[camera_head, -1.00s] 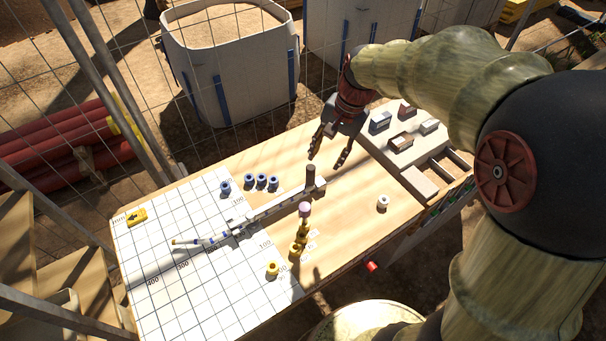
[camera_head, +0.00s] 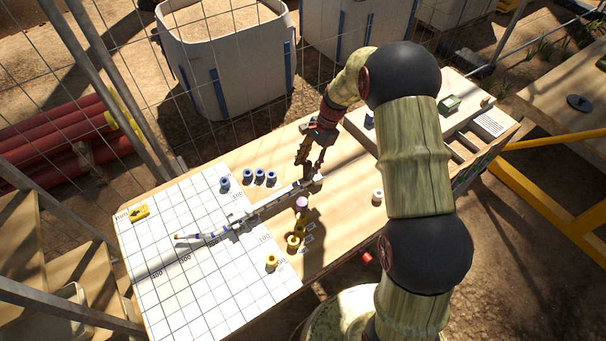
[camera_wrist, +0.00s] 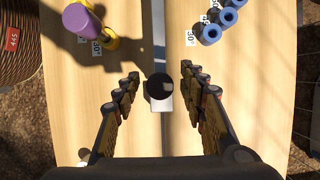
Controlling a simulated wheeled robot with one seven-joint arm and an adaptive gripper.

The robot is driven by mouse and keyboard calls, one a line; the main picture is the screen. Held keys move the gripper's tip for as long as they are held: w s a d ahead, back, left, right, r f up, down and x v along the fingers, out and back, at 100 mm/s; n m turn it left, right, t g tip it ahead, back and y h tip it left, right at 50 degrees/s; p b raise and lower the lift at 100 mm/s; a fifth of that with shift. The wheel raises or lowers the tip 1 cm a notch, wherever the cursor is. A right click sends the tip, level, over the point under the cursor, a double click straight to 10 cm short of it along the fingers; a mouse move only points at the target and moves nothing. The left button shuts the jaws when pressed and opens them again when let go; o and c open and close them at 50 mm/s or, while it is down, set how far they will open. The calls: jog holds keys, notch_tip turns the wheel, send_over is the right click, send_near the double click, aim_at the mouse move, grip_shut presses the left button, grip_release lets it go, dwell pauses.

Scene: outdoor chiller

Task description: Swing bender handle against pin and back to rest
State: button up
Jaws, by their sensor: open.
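The bender's long grey bar (camera_head: 262,203) lies diagonally across the table, its left end over a white gridded sheet (camera_head: 165,270). A dark round handle knob stands at the bar's right end; in the wrist view this black knob (camera_wrist: 159,86) is seen from above. My gripper (camera_head: 309,164) is open above that end; in the wrist view its fingers (camera_wrist: 160,74) lie either side of the knob, with gaps. Whether the fingertips are down to knob height I cannot tell. A purple-topped upright piece (camera_head: 302,203), possibly the pin, stands in front of the bar; its purple top (camera_wrist: 80,18) is at upper left.
Several blue rings (camera_head: 259,175) stand behind the bar. Yellow rings (camera_head: 293,242) stand in front. A white spool (camera_head: 378,195) is at right. A box with compartments (camera_head: 455,135) fills the table's right end. Wire fencing (camera_head: 120,60) runs behind the table.

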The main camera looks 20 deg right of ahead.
aim_at(304, 173)
jog(key=shift+x, duration=2.2)
grip_shut()
